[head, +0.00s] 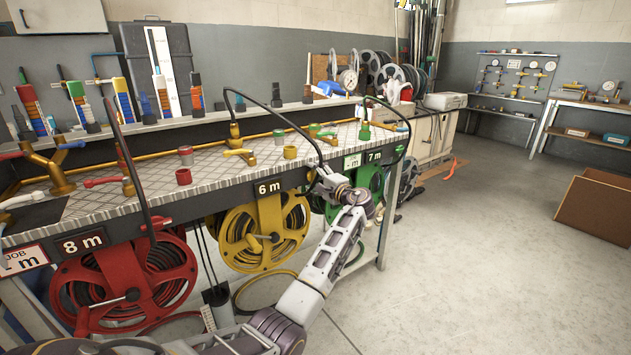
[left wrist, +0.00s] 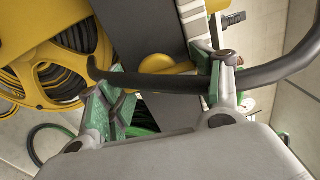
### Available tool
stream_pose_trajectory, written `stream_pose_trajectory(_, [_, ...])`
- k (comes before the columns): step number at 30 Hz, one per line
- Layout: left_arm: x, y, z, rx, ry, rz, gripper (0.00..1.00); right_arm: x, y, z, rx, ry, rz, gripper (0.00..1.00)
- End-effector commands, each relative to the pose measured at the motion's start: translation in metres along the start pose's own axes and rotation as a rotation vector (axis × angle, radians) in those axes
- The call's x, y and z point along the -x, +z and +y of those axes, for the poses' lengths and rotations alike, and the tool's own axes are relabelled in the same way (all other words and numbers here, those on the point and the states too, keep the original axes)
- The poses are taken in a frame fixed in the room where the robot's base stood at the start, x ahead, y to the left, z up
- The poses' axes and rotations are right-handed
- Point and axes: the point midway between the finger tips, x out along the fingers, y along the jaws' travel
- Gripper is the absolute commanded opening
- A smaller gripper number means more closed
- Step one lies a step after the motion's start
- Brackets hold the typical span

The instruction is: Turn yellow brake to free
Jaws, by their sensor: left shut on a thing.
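The yellow hose reel (head: 238,239) hangs under the bench beside the 6 m sign (head: 268,187). My left gripper (head: 328,181) is at the bench's front edge, to the right of that sign. In the left wrist view its two green-padded fingers (left wrist: 168,92) stand on either side of a yellow rounded piece (left wrist: 158,64), which appears to be the yellow brake. The gripper is shut on it, though the exact contact is partly hidden. A black hose (left wrist: 270,72) crosses in front of the yellow piece. The yellow reel shows at left in that view (left wrist: 45,60). My right gripper is out of view.
The red reel (head: 128,280) hangs at left under the 8 m sign (head: 82,243). The green reel (head: 369,178) hangs behind my left gripper. Several valves and hoses stand on the metal bench top (head: 215,172).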

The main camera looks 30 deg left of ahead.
Motion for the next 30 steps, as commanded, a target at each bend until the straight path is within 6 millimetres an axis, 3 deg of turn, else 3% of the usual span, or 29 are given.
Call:
stream_pose_trajectory(7, [0.0001,0.0005,0.0025,0.071,0.003,-0.002,0.42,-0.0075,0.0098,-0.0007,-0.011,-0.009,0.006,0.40])
stream_pose_trajectory(20, [0.0001,0.0005,0.0025,0.084,0.005,-0.003,0.42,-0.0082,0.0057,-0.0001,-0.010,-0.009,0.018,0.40])
stream_pose_trajectory(21, [0.0001,0.0006,0.0025,0.084,0.005,-0.003,0.68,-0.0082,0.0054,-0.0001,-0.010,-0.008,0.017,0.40])
stream_pose_trajectory(26, [0.0001,0.0003,0.0019,0.083,0.004,-0.002,0.88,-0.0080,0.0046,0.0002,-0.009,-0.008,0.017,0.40])
stream_pose_trajectory(30, [0.0001,0.0002,0.0011,0.083,0.002,-0.001,0.88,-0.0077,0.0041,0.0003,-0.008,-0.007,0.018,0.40])
